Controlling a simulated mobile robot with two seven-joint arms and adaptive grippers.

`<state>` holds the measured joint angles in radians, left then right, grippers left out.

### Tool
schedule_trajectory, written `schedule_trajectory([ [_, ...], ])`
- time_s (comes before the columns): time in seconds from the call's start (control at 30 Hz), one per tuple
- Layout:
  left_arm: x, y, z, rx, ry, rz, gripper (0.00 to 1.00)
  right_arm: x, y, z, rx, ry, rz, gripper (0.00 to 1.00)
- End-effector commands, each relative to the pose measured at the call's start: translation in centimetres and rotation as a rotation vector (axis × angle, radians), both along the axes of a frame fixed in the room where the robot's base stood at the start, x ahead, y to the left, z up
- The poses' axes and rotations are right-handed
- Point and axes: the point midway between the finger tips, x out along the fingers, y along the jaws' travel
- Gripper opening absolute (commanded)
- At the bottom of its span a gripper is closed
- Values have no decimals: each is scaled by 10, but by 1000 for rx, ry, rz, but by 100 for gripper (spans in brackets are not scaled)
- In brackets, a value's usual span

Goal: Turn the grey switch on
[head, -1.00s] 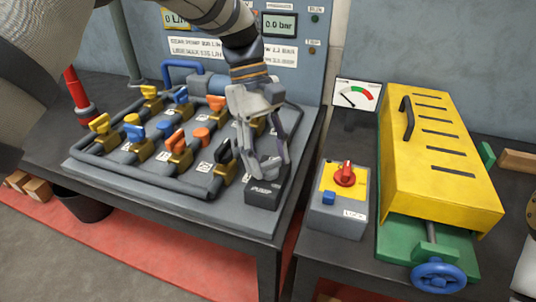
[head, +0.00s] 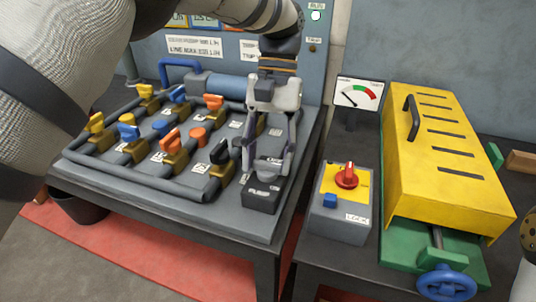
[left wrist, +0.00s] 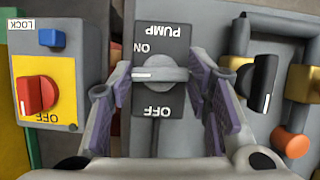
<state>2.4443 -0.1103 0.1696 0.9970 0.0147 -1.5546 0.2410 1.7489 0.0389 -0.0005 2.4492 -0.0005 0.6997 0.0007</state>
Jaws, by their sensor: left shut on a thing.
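The grey switch (left wrist: 172,75) is a bar-shaped knob on a dark PUMP plate (left wrist: 160,100) with ON and OFF labels. In the left wrist view the bar lies crosswise, with a white mark at its left end. My left gripper (left wrist: 160,85) has one purple-padded finger at each end of the bar and is shut on it. In the head view my left gripper (head: 266,170) reaches down to the black PUMP box (head: 262,196) and largely hides the knob. My right gripper is not in view.
Several coloured valve handles, including a black one (head: 219,152), stand close left of the gripper. A grey LOCK box (head: 340,222) with a red knob (head: 347,176) stands to the right, beside a yellow slotted cover (head: 430,150). The RUN lamp (head: 316,15) looks bright white.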

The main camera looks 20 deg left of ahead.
Motion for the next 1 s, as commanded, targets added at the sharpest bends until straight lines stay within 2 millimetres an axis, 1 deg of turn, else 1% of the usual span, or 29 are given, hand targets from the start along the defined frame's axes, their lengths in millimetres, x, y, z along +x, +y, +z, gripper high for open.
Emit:
schedule_trajectory([
  [0.3, 0, -1, -1, -1, 2, -83, 17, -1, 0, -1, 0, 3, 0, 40],
  [0.77, 0, -1, -1, -1, 3, -93, 17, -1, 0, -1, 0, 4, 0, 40],
  [0.8, 0, -1, -1, -1, 3, -93, 49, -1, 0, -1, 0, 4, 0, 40],
  [0.87, 0, -1, -1, -1, 2, -93, 63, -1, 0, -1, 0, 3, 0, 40],
  [0.9, 0, -1, -1, -1, 2, -93, 65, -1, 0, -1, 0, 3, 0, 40],
  [1.0, 0, -1, -1, 0, 2, -92, 65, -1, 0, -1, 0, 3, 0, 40],
])
